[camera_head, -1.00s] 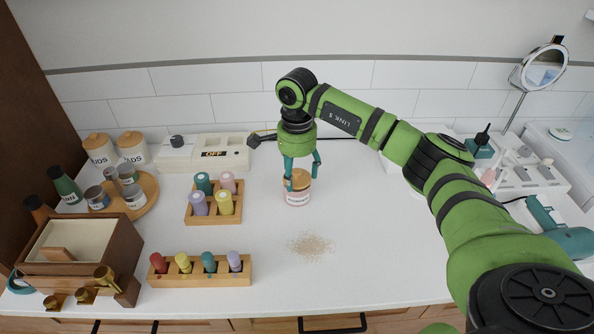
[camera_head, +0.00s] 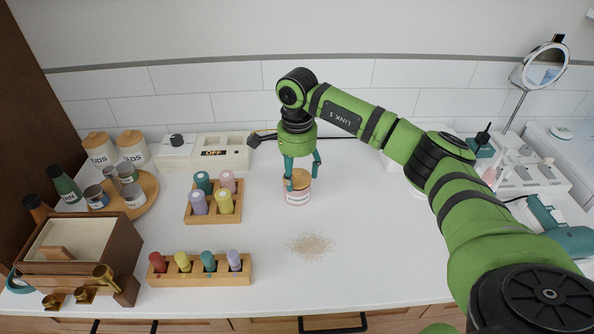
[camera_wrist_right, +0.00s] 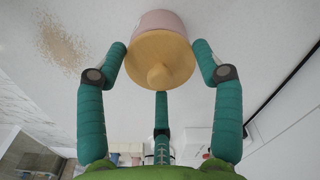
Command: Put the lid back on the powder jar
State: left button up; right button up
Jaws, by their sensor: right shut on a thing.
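The powder jar (camera_head: 297,198) is a small pink pot with a label, standing upright on the white counter. Its round wooden lid (camera_head: 302,182) with a knob is on top of the jar; in the right wrist view the lid (camera_wrist_right: 160,62) covers the mouth of the pink jar (camera_wrist_right: 158,20). I cannot tell if it is seated all the way down. My right gripper (camera_head: 303,177) points down over the jar, its teal fingers shut around the lid's rim. My left gripper is not in view.
Spilled powder (camera_head: 311,246) lies in front of the jar. To the left are a wooden block with several bottles (camera_head: 214,217), a front rack of coloured bottles (camera_head: 200,272) and a wooden box (camera_head: 75,255).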

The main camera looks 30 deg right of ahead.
jog(key=o, duration=1.1)
jog(key=shift+o, duration=0.4)
jog(key=shift+r, duration=0.1)
jog(key=shift+r+p, duration=2.35)
jog(key=shift+r, duration=1.1)
grip_shut()
jog(key=shift+f, duration=0.15)
